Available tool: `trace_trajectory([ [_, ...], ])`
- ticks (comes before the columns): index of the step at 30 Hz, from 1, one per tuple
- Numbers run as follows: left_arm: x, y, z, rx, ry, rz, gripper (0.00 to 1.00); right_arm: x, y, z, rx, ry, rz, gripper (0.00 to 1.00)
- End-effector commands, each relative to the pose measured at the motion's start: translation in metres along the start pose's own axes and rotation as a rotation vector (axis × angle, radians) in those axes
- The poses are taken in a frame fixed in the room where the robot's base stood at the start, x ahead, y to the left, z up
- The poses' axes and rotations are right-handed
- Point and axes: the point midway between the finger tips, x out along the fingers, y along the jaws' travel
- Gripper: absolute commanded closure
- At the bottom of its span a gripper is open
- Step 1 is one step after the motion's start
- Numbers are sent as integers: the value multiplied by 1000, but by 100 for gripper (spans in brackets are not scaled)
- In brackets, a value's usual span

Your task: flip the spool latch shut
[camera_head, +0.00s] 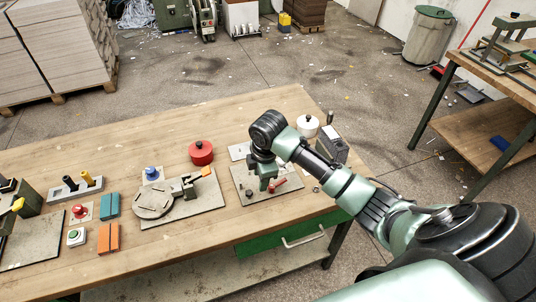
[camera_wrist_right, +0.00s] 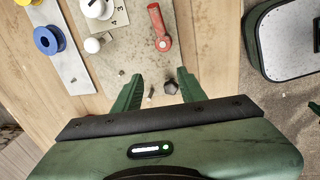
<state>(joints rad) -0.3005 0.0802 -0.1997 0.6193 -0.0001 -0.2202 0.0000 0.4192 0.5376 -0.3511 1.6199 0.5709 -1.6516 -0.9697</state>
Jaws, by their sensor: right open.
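A red lever (camera_head: 278,184) lies on a grey plate (camera_head: 290,185) under my right gripper (camera_head: 265,180). In the right wrist view the red lever (camera_wrist_right: 160,30) shows with its rounded end down, ahead of my fingertips and apart from them. My right gripper (camera_wrist_right: 158,76) is open and empty, with a dark knob (camera_wrist_right: 170,88) and a small bolt between its fingers. An orange-tipped lever (camera_head: 207,172) stands beside a round disc (camera_head: 153,200) on another plate. I cannot tell which lever is the spool latch. My left gripper is out of view.
A red round pot (camera_head: 201,152) stands behind the disc plate. A white round pot (camera_head: 307,126) and a grey box (camera_head: 333,146) stand beyond my right arm. Teal (camera_head: 109,205) and orange blocks (camera_head: 108,238) lie to the left. The front table strip is clear.

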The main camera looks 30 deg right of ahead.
Motion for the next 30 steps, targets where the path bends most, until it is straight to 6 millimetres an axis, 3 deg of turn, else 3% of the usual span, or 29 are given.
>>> trace_trajectory([
  [1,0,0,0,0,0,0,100,-14,28,15,-34,-15,7,59],
  [3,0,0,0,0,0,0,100,-29,53,30,-77,-20,3,59],
  [6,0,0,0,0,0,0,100,-44,75,44,-119,-22,1,59],
  [10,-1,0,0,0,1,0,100,-51,85,52,-140,-19,-3,59],
  [14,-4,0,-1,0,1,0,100,-38,85,52,-142,-17,-6,59],
  [24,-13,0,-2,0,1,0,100,13,85,53,-141,-18,-4,59],
  [30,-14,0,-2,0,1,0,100,24,85,53,-142,-18,-1,59],
])
